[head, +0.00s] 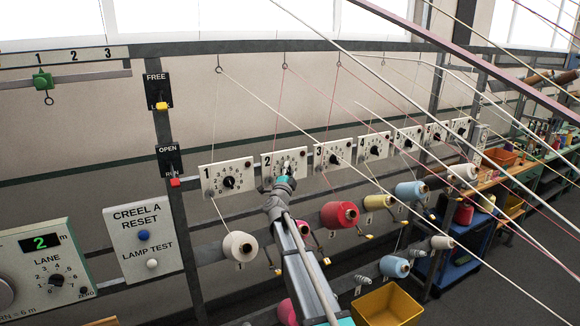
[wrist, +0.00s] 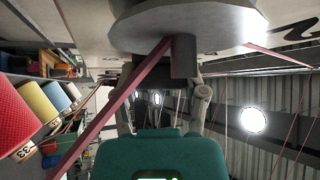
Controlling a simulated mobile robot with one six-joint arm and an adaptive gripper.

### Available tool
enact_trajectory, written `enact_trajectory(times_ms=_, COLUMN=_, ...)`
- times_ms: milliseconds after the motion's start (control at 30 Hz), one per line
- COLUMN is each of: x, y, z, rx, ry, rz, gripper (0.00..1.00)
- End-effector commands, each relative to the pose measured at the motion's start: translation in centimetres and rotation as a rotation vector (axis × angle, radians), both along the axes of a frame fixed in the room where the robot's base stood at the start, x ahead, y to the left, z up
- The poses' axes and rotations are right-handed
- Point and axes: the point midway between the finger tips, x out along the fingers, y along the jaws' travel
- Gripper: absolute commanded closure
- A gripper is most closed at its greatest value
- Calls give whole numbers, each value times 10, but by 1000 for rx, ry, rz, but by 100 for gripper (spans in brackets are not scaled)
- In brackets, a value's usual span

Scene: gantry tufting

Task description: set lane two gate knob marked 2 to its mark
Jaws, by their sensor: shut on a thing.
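The plate marked 2 (head: 268,161) is the second in the row of lane plates. My gripper (head: 284,179) reaches up from below to the middle of this plate and is shut on its knob. The gripper covers most of the knob in the head view, so its pointer and the mark cannot be read.
Plates marked 1 (head: 212,185) and 3 (head: 322,165) flank it closely. Threads cross the space in front. A white cone (head: 240,247) and a red cone (head: 338,214) sit below. A yellow bin (head: 386,306) stands low on the right.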

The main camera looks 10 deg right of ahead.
Motion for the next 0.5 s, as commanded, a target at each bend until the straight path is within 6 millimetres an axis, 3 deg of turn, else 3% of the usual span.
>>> enact_trajectory(times_ms=500, x=0, y=1, z=0, rx=199, ry=64, rz=1, gripper=92)
